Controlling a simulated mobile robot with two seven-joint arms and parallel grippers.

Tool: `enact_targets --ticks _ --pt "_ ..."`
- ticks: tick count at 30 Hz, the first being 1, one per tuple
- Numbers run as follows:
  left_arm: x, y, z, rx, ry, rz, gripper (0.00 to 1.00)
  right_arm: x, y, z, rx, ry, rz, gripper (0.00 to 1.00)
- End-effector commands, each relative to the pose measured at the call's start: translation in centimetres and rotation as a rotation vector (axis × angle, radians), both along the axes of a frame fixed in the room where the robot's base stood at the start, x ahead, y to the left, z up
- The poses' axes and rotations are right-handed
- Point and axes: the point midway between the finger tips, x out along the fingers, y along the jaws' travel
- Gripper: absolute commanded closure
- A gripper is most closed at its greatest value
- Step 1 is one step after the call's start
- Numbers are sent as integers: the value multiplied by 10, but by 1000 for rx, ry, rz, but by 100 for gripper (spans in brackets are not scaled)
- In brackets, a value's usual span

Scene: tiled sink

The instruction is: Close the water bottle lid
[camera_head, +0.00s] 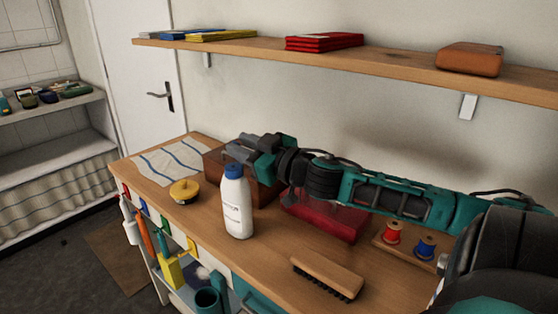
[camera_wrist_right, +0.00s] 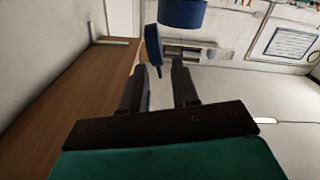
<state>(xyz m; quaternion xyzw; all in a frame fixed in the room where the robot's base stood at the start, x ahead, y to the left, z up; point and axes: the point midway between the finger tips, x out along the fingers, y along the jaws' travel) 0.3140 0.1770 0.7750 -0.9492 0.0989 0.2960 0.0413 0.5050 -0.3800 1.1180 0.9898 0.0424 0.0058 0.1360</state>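A white bottle (camera_head: 237,208) with a blue top (camera_head: 233,171) stands upright on the wooden counter in the head view. In the right wrist view its blue top (camera_wrist_right: 183,13) shows at the upper edge. A blue disc-shaped lid (camera_wrist_right: 153,46) stands edge-on beside it, swung away from the top. My right gripper (camera_head: 233,149) reaches in from the right, just behind and above the bottle top. In the wrist view its two fingers (camera_wrist_right: 158,72) are apart with a clear gap, and the lid is near their tips. I cannot tell whether they touch. My left gripper is in neither view.
Under my right arm are a brown box (camera_head: 213,162) and a red box (camera_head: 325,218). A brush (camera_head: 327,277), thread spools (camera_head: 392,232) and a yellow round object (camera_head: 184,191) lie around the bottle. A wooden shelf (camera_head: 400,66) runs above. Striped cloth (camera_head: 172,162) covers the far left.

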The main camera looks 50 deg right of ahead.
Motion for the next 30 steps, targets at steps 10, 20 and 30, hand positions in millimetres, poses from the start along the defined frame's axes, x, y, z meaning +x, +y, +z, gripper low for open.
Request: enact_targets --ticks 10,20,30 --pt "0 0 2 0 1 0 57 -36 -3 -2 4 4 0 70" --pt "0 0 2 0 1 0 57 -76 -6 -1 3 3 -1 70" --pt "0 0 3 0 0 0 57 -103 -9 0 0 1 0 70"
